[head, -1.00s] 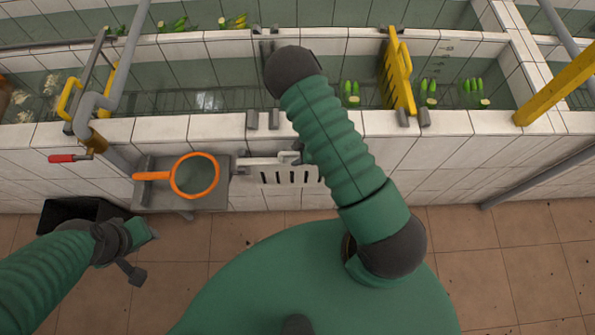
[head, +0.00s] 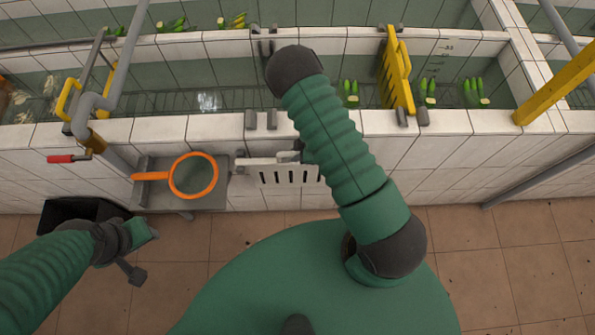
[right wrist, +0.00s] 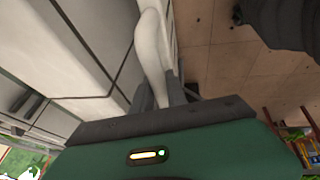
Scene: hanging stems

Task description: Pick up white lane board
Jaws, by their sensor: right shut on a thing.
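The white lane board (head: 290,176), a slotted panel, is upright against the front of the tiled tank wall, partly hidden by my right arm. My right gripper (head: 293,153) is at the board's top edge, mostly hidden behind my forearm in the head view. In the right wrist view, its grey fingers (right wrist: 161,92) are shut on a curved white part of the board (right wrist: 150,45). My left gripper (head: 142,250) is low at the left, over the floor and away from the board. I cannot tell whether its jaws are open.
An orange-rimmed net (head: 193,176) lies on a grey shelf (head: 160,203) left of the board. A yellow lane board (head: 397,75) stands in the tank at the right. Green stems (head: 430,92) hang in the water. A black bin (head: 60,212) is at the left.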

